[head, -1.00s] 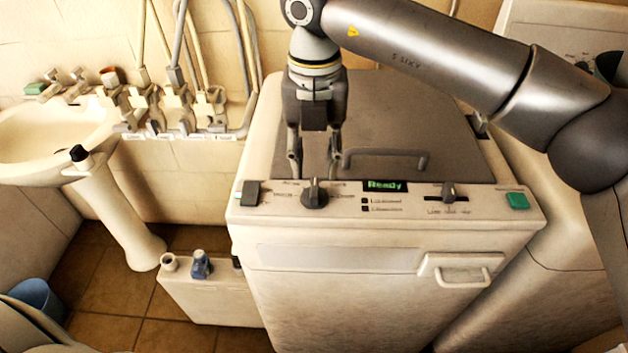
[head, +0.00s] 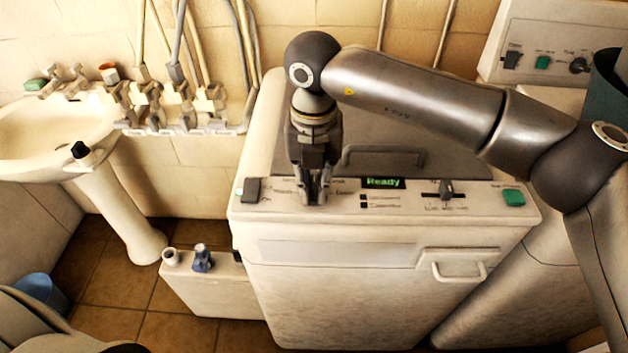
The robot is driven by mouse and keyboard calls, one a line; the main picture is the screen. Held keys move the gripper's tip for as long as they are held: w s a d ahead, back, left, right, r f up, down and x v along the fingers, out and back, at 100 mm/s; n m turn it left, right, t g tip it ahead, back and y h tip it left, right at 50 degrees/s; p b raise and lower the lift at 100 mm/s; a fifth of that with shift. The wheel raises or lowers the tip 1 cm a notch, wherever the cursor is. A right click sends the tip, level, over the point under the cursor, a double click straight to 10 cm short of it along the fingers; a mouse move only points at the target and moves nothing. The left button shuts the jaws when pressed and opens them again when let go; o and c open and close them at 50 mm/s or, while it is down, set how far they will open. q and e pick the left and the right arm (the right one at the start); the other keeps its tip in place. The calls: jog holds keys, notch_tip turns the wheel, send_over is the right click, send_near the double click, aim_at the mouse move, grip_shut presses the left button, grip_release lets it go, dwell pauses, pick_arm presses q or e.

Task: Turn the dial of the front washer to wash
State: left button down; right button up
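The front washer (head: 350,310) is a cream, worn top-loader with a grey lid. Its sloping control panel (head: 415,199) carries a green "Ready" display (head: 383,183). My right gripper (head: 316,196) points down at the panel left of the display, at the dial's place. Its fingers are close together and appear shut on the dial, which they mostly hide. The dial's pointing direction cannot be read. My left gripper is not in view.
On the panel are a dark switch (head: 251,190) at left, a slider (head: 446,188) and a green button (head: 514,197). A lid handle (head: 384,151) rises behind. A second washer (head: 555,40) stands at right; a basin (head: 50,135) at left.

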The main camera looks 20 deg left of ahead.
grip_shut()
jog(key=shift+b, duration=0.35)
jog(key=n+b, duration=0.2)
jog(key=shift+d+f+n+b, duration=0.1)
jog(key=shift+f+n+b, duration=0.1)
jog(key=shift+n+b, duration=0.2)
jog(key=n+b, duration=0.2)
jog(key=n, duration=0.1)
jog(key=shift+w+r+n, duration=0.1)
jog(key=shift+n, duration=0.2)
jog(key=n+b, duration=0.2)
jog(key=n, duration=0.2)
jog(key=shift+w+d+r+n, duration=0.1)
jog(key=shift+n, duration=0.2)
jog(key=n, duration=0.4)
jog(key=shift+w+n, duration=0.1)
jog(key=shift+n, duration=0.3)
jog(key=shift+b, duration=0.3)
